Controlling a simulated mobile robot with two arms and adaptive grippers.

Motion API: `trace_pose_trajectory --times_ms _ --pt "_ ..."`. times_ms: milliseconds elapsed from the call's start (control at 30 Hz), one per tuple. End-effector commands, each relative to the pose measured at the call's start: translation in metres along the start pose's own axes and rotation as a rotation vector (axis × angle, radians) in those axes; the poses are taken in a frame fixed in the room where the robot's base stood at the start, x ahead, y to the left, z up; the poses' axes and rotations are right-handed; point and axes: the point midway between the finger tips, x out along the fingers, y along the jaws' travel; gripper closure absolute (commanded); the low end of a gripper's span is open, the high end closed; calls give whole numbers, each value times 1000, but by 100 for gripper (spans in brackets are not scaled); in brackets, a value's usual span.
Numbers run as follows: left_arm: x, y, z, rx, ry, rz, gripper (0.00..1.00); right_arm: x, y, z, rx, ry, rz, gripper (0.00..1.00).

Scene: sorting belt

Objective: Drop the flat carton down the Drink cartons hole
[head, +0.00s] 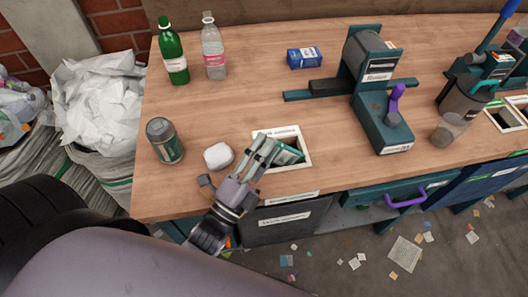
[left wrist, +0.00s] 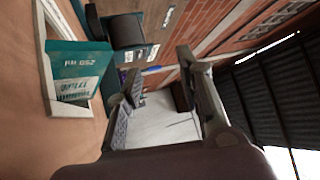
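The flat carton (head: 289,153) is teal with a white panel and sits tilted in a white-framed square hole (head: 303,160) in the bench top. In the left wrist view the carton (left wrist: 80,65) shows "250 ml" print and lies inside the hole's pale frame; its lower part is hidden. The hole's label is too small to read surely. My left gripper (head: 266,144) is just left of the carton, over the frame's left side. In the left wrist view its fingers (left wrist: 157,64) are apart with nothing between them. My right gripper is not in view.
A grey-green can (head: 164,141) and a white rounded item (head: 218,156) stand left of the gripper. Green (head: 173,52) and clear (head: 213,49) bottles and a blue box (head: 304,58) stand behind. A teal press (head: 383,122) stands to the right.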

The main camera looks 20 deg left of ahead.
Motion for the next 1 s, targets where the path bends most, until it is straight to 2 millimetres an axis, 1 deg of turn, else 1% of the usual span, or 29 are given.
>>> trace_pose_trajectory --times_ms 33,133,233,333,600,733,900,1000 --pt "-26 61 6 -33 -30 134 66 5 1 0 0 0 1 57" --pt "-26 61 6 -33 -30 134 66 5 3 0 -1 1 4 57" --pt "-29 59 6 -33 -29 131 66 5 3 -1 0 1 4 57" --pt "-36 53 5 -30 -27 119 66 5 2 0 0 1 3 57" --pt "-69 24 0 -13 -14 58 66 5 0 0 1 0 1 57" --pt "-82 12 -1 -3 -8 30 66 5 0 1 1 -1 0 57" --pt "-90 -2 -4 3 0 -1 66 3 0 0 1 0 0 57" --pt "-91 -5 -5 5 2 -8 66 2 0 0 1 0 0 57"
